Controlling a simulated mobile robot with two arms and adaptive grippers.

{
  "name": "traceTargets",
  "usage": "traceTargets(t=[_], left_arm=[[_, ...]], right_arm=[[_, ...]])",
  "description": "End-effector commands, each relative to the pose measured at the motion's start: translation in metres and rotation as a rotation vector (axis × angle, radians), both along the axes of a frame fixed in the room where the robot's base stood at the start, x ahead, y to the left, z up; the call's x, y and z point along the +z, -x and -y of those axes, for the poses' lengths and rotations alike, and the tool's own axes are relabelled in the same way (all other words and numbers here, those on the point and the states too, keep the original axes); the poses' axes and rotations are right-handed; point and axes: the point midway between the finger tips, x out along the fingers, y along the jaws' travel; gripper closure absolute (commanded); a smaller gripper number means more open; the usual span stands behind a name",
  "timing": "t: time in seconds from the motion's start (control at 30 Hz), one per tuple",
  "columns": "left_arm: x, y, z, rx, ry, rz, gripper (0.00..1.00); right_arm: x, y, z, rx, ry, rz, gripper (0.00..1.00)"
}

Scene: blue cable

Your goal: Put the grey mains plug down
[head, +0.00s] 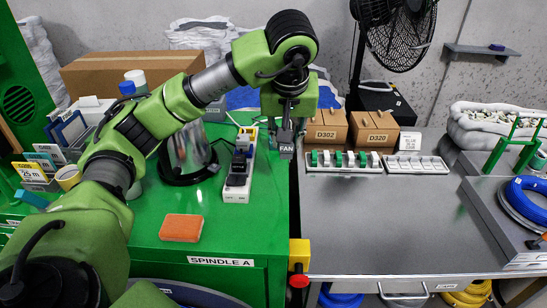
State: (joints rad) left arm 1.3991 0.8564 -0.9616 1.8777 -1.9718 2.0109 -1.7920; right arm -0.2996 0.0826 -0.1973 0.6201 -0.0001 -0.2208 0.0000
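My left arm reaches in from the left, and its gripper (286,128) points down above the seam between the green bench and the grey bench. It appears shut on the grey mains plug (286,150), which hangs below the fingers. A small label reading FAN shows at the plug's lower end. A white power strip (236,191) with several dark plugs in it lies on the green bench, just left of the held plug. My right gripper is not in view.
An orange block (181,228) and a dark round-based item (187,165) sit on the green bench (240,240). A white rack (345,169) of green and white pieces, a second white strip (417,170) and cardboard boxes line the grey bench's back. The grey bench's front (390,225) is clear.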

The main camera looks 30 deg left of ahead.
Motion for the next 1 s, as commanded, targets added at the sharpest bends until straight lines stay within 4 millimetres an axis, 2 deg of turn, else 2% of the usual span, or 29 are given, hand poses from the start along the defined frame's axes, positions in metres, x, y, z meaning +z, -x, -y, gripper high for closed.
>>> traceTargets(t=[0.03,0.2,0.4,0.7,0.9,1.0], left_arm=[[-0.01,-0.007,-0.01,0.005,0.004,-0.008,1.0],[-0.025,-0.033,-0.043,0.004,0.002,-0.007,1.0],[-0.06,-0.051,-0.064,0.002,-0.001,-0.005,1.0],[-0.084,-0.064,-0.079,0.0,0.0,-0.004,1.0],[-0.107,-0.063,-0.078,-0.002,-0.001,-0.003,1.0],[-0.112,-0.064,-0.078,-0.003,-0.001,-0.001,1.0]], right_arm=[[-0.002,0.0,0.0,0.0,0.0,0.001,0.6],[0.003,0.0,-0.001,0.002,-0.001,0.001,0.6],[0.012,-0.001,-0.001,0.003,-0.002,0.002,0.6],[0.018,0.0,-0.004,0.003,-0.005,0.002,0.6],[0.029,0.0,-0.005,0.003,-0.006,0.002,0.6],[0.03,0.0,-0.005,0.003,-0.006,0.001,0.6]])
